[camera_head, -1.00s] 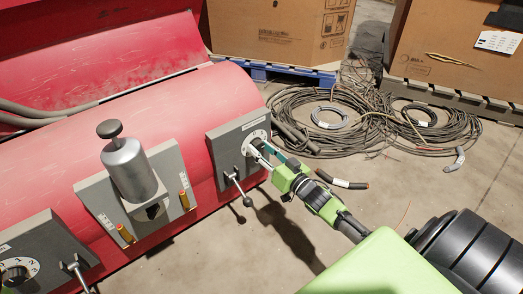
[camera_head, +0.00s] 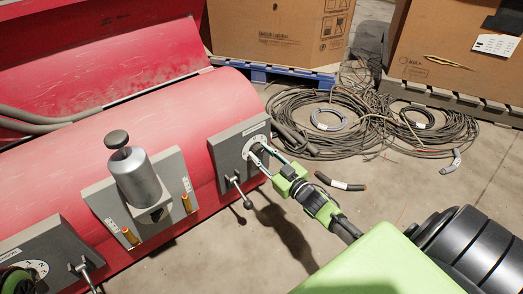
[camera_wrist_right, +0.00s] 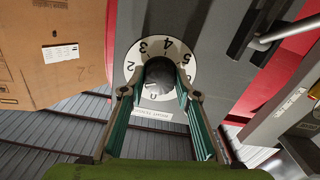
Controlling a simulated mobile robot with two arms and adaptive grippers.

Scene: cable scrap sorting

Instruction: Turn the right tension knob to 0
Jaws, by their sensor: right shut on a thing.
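The right tension knob (camera_wrist_right: 160,72) is dark and round, in the middle of a white numbered dial (camera_wrist_right: 139,51) on a grey plate. In the head view the dial (camera_head: 257,141) is on the right-hand panel of the red machine. My right gripper (camera_wrist_right: 159,92) is shut on the knob, one finger on each side. The numerals 2 to 5 show around the dial; its lower part is partly hidden and I cannot read the setting surely. In the head view my right gripper (camera_head: 262,157) reaches the dial from the lower right. A green and black part, apparently my left gripper (camera_head: 17,281), shows at the lower left edge.
A lever with a ball end (camera_head: 240,192) sticks out just below the right knob. A grey cylinder (camera_head: 136,176) stands on the middle panel. Another dial (camera_head: 37,268) is at the lower left. Cable coils (camera_head: 330,122) lie on the floor behind my right gripper.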

